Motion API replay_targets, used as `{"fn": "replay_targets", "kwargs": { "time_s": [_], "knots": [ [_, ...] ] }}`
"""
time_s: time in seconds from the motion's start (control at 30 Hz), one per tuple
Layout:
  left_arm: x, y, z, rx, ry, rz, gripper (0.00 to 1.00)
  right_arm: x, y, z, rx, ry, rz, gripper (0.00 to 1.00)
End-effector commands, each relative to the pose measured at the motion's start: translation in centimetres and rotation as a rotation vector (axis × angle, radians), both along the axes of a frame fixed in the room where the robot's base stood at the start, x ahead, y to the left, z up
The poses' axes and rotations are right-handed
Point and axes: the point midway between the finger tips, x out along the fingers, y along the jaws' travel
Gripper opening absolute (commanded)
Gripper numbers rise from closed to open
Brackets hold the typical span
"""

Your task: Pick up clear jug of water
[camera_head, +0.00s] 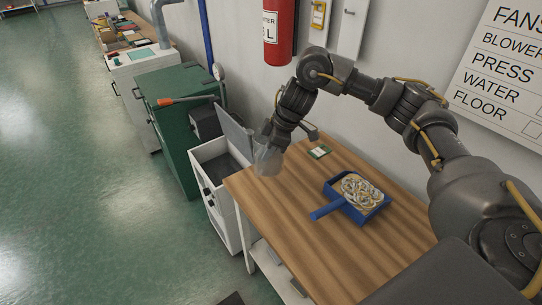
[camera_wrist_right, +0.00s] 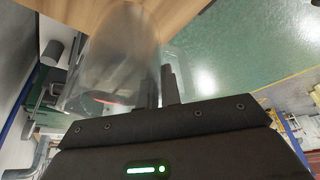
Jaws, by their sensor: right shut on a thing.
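The clear jug (camera_head: 268,161) is see-through and grey, over the far left end of the wooden table. My right gripper (camera_head: 271,139) reaches down to it from above and is shut on it. In the right wrist view the jug (camera_wrist_right: 112,62) fills the upper left, with the gripper's dark fingers (camera_wrist_right: 160,88) at its right side. I cannot tell whether the jug's base touches the table, nor make out the water level. My left gripper is not in view.
A red extinguisher (camera_head: 281,32) hangs on the wall.

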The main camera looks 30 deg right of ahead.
Motion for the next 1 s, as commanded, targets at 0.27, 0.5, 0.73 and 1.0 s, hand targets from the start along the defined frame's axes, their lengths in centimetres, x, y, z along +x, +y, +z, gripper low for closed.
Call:
{"fn": "replay_targets", "kwargs": {
  "time_s": [0.27, 0.5, 0.73, 1.0],
  "knots": [
    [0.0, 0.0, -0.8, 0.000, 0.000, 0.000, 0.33, -2.1, 4.0, 2.1, 0.001, -0.007, 0.005, 0.00],
    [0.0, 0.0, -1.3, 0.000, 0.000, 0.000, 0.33, -3.5, 6.3, 3.3, 0.001, -0.006, 0.003, 0.00],
    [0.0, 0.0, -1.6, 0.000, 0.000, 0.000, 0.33, -4.2, 7.4, 3.9, 0.002, -0.004, 0.002, 0.00],
    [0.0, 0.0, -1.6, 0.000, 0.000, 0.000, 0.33, -4.4, 7.8, 4.1, 0.003, -0.003, 0.000, 0.00]
  ]
}}
